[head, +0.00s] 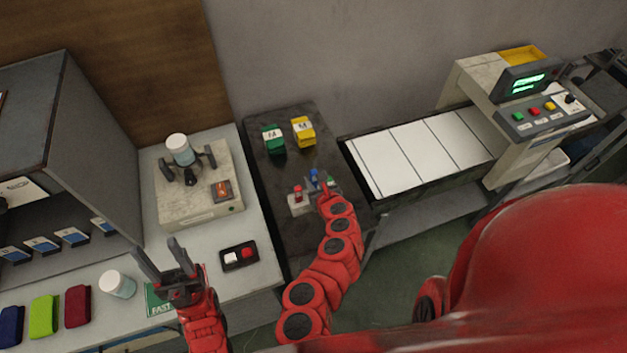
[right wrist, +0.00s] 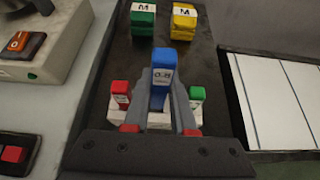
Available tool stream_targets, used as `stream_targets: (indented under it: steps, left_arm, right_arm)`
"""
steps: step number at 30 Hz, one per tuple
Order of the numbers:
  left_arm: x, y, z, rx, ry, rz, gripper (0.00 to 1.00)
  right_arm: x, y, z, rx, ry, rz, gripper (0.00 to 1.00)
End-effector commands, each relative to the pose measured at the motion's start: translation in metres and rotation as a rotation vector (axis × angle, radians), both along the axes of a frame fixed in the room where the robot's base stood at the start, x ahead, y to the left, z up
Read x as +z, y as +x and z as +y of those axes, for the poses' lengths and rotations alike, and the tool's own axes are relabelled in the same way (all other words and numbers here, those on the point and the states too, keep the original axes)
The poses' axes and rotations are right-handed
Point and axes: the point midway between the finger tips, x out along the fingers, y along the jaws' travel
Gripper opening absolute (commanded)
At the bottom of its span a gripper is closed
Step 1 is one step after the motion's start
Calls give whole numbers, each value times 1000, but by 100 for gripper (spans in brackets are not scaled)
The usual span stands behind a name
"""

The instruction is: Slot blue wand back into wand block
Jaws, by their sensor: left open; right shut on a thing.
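The blue wand (right wrist: 162,75) is upright between the fingers of my right gripper (right wrist: 163,100), which is shut on it. It also shows as a small blue top in the head view (head: 314,175). The pale wand block (right wrist: 152,118) is below and behind the gripper, with a red wand (right wrist: 120,92) on its left and a green wand (right wrist: 196,96) on its right. Whether the blue wand's lower end is in the block is hidden by the gripper. My left gripper (head: 160,264) is open and empty over the left bench.
Green (head: 273,138) and yellow (head: 303,131) blocks marked M stand behind the wand block on the dark table (head: 262,187). A machine with a white jar (head: 180,150) stands left. A conveyor (head: 425,150) lies right. A switch box (head: 239,256) sits near my left gripper.

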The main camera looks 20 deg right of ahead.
Motion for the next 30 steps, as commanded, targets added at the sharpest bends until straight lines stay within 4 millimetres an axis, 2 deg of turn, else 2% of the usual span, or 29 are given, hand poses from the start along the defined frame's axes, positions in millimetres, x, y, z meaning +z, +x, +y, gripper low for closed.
stream_targets:
  steps: [30]
  left_arm:
    - [-17, 0, 0, 0, 0, 0, 54]
  right_arm:
    - [-20, 0, 0, -1, 1, -1, 0]
